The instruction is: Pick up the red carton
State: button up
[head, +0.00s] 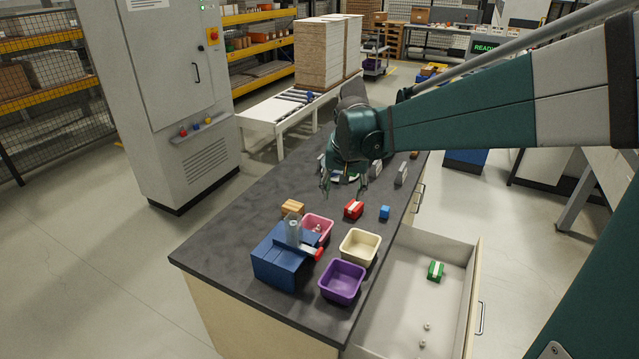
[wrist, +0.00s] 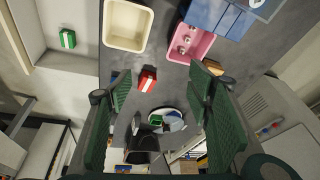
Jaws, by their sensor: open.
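The red carton (head: 353,209) with a white stripe lies on the dark worktop, beside a small blue cube. It also shows in the wrist view (wrist: 147,80), between the two fingers and closer to the left one. My gripper (head: 345,194) is open and empty, above the worktop and just behind the carton in the head view. In the wrist view my gripper (wrist: 160,74) has its green fingers spread wide. I see no contact between the fingers and the carton.
The blue cube (head: 384,212) is right of the carton, an orange carton (head: 292,208) left. Pink (head: 329,228), cream (head: 376,247) and purple (head: 360,284) bins stand in front, beside a blue device (head: 277,266). An open drawer (head: 400,286) at the right holds a green carton (head: 436,271).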

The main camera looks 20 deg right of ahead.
jog(key=w+d+f+m+g+p, duration=0.1)
jog(key=w+d+f, duration=0.2)
jog(key=w, duration=0.3)
jog(key=w+d+f+m+p, duration=0.1)
jog(key=w+d+f+p, duration=0.15)
jog(key=w, duration=0.35)
jog(key=m+g+p, duration=0.2)
send_over(354, 205)
jog(key=s+a, duration=0.1)
notch_tip(354, 205, down, 10)
jog(key=shift+a+f, duration=0.15)
jog(key=shift+f, duration=0.1)
jog(key=shift+w+d+f+m, duration=0.15)
jog(key=shift+d+f+m, duration=0.15)
jog(key=shift+f, duration=0.2)
jog(key=shift+w+f, duration=0.1)
jog(key=shift+f, duration=1.15)
jog(key=shift+d+f, duration=0.1)
jog(key=shift+w+d+f+b, duration=0.15)
jog(key=shift+f+b, duration=0.1)
jog(key=shift+f, duration=1)
jog(key=shift+d+f+b, duration=0.15)
jog(key=shift+f+b, duration=0.05)
jog(key=shift+f, duration=1.05)
jog(key=shift+c, duration=0.4)
